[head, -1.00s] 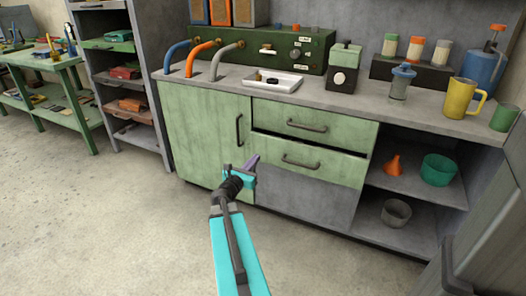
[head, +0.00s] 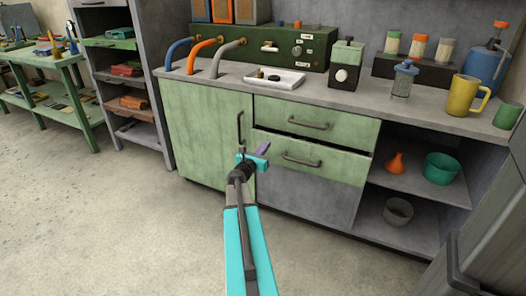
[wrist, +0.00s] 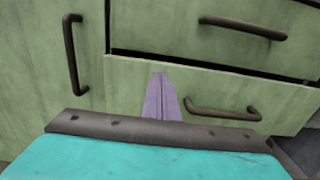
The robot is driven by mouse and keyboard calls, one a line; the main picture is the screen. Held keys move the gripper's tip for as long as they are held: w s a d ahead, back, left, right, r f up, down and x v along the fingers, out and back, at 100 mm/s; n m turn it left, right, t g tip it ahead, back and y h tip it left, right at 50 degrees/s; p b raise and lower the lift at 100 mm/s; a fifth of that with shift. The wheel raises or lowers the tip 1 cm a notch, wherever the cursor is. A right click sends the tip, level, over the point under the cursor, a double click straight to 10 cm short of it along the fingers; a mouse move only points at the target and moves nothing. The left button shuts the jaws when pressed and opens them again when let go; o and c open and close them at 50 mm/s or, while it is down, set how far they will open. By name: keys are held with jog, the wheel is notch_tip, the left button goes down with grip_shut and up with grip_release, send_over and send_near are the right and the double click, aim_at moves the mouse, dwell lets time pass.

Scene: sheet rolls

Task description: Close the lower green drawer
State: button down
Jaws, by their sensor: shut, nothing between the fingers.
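The lower green drawer (head: 335,166) is in the cabinet, below the upper green drawer (head: 340,130). It stands out a little, with a dark gap along its top edge. Its dark bar handle (head: 301,160) also shows in the wrist view (wrist: 222,110). My gripper (head: 264,149) is shut and empty, at the left part of the lower drawer's front, left of the handle. In the wrist view its purple fingers (wrist: 161,98) are together and point at the drawer front. I cannot tell whether the fingertips touch it.
The green cabinet door (head: 205,135) with a vertical handle (head: 240,128) is left of the drawers. Open shelves at right hold an orange funnel (head: 396,163) and a green bowl (head: 440,167). The worktop carries a white tray (head: 275,79). The floor (head: 110,230) in front is clear.

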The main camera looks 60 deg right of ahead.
aim_at(273, 137)
jog(key=shift+w+d+b, duration=0.1)
jog(key=shift+d+b, duration=0.2)
jog(key=shift+d, duration=1.95)
jog(key=shift+w+d+b, duration=0.15)
jog(key=shift+d+b, duration=0.3)
jog(key=shift+d, duration=1.8)
jog(key=shift+d+r, duration=0.35)
jog(key=shift+a, duration=0.9)
jog(key=a, duration=1.3)
jog(key=shift+s+f, duration=0.35)
jog(key=shift+s, duration=0.1)
jog(key=shift+a, duration=0.1)
